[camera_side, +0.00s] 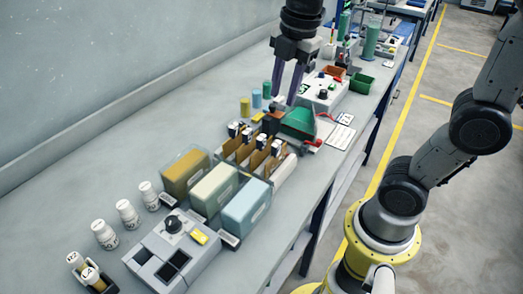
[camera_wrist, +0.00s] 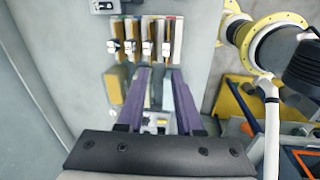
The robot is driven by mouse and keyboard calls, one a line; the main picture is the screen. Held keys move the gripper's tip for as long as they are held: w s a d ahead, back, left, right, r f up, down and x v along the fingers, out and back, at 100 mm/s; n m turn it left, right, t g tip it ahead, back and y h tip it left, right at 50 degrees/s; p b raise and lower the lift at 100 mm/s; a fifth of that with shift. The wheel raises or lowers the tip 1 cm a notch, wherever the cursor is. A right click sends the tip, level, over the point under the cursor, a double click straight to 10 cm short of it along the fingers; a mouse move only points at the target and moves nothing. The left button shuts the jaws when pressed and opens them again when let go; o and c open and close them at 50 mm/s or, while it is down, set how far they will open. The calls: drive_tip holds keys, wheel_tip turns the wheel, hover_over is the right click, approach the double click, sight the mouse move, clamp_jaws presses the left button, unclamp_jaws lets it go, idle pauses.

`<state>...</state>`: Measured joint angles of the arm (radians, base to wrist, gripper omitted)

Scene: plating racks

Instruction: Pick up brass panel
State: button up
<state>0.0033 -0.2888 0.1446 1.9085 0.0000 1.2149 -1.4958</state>
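Several thin brownish-gold panels stand in a row in a rack on the bench, one of them a brass-coloured panel (camera_side: 256,160) in the side view. Each has a dark-and-white clip at its top edge. The wrist view shows the same row of clips (camera_wrist: 130,46) ahead of my fingers. Which panel is the brass one is hard to tell, as their colours look alike. My gripper (camera_side: 283,101) has purple fingers pointing down, above and behind the rack in the side view. The fingers (camera_wrist: 160,74) are apart with nothing between them.
Amber (camera_side: 187,172), pale green (camera_side: 214,188) and light blue (camera_side: 246,205) tanks stand in front of the rack. A green wedge-shaped item (camera_side: 298,122) and a white control box (camera_side: 322,92) lie behind it. White bottles (camera_side: 127,213) stand at left. Bench space along the wall is clear.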

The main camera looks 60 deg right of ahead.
drive_tip(key=g, duration=0.2)
hover_over(262, 147)
drive_tip(key=d, duration=0.1)
wheel_tip(262, 147, down, 3)
drive_tip(key=shift+n, duration=0.4)
drive_tip(key=f, duration=1)
drive_tip(key=shift+w+d, duration=0.1)
drive_tip(key=shift+w, duration=0.15)
drive_tip(key=shift+w+f, duration=0.15)
drive_tip(key=shift+f, duration=2.35)
clamp_jaws()
